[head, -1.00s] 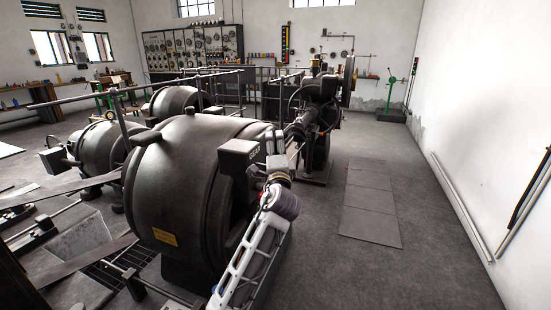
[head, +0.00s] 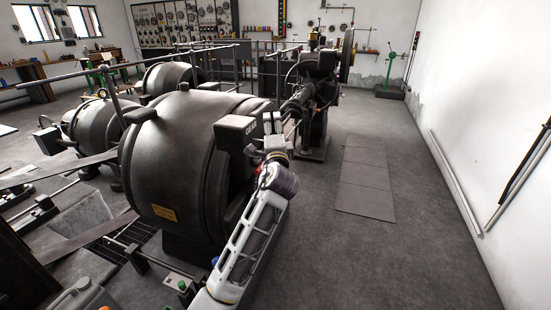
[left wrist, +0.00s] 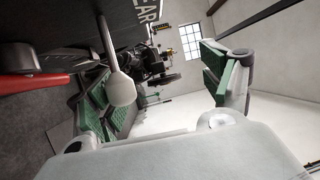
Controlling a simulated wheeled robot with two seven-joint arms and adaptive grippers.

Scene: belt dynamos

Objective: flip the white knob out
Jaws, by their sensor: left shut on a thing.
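The white knob (left wrist: 121,90) hangs on a light stem below a dark box in the left wrist view. It sits between my left gripper's green-padded fingers (left wrist: 165,88), close to the left one. The finger on the right side of that view shows a gap to the knob. The knob cannot be made out in the head view. My right gripper is out of view.
A red handle (left wrist: 35,85) is close by on the left in the left wrist view. The big dark dynamo (head: 180,150) stands left of my arm. Floor plates (head: 366,175) lie to the right, with free floor around them.

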